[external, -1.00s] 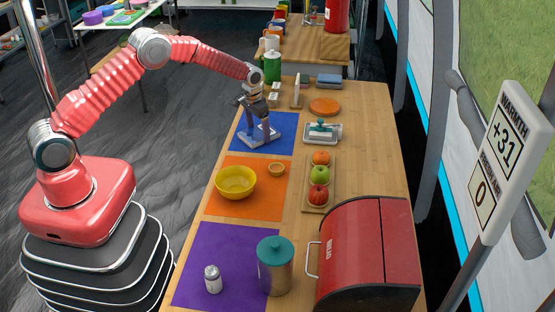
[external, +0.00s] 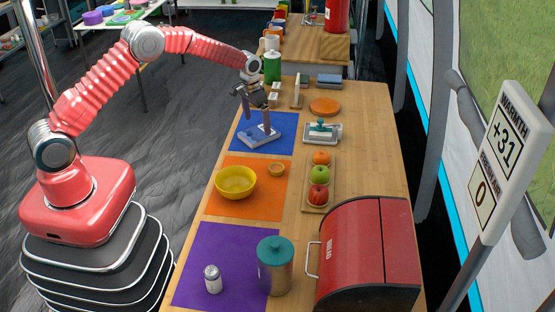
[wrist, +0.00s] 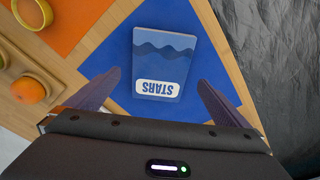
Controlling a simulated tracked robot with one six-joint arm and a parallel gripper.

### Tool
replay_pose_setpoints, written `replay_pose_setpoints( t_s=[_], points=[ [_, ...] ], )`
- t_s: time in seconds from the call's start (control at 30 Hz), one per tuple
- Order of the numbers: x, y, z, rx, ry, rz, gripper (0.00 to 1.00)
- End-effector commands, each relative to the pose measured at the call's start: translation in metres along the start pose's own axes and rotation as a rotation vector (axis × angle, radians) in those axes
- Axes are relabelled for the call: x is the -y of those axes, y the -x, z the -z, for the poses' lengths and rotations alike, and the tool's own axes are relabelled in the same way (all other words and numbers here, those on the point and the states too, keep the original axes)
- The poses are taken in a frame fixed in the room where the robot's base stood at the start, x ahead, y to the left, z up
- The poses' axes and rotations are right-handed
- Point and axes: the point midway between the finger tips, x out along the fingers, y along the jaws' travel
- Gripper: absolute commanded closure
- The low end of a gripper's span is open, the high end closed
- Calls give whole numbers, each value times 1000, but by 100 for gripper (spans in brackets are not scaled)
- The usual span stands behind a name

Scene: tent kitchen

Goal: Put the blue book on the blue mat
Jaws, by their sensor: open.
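The blue book (wrist: 165,62), with a wave pattern and a white STARS label, lies flat on the blue mat (wrist: 195,22) in the wrist view. In the external view the book (external: 258,137) looks pale grey and lies within the blue mat (external: 285,133). My gripper (external: 257,116) is above the book, open and holding nothing. In the wrist view my gripper's (wrist: 159,79) fingers stand apart on either side of the book's label end, with mat visible between each finger and the book. One finger partly covers the book in the external view.
A teal-handled dish (external: 322,132) stands right of the mat. An orange mat (external: 262,205) with a yellow bowl (external: 235,183) and a fruit tray (external: 316,207) lie nearer. Small pale blocks and an upright object (external: 297,92) stand just beyond. An orange disc (external: 325,105) lies behind.

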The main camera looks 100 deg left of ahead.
Motion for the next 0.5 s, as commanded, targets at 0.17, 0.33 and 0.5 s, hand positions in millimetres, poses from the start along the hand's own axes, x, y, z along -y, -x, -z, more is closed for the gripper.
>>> replay_pose_setpoints(
  t_s=[0.17, 0.33, 0.5],
  points=[
    [0, 33, 0, -1, 0, 0, 0],
    [0, 58, 0, -1, 0, 0, 0],
    [0, 72, 0, 1, 0, 0, 0]
  ],
)
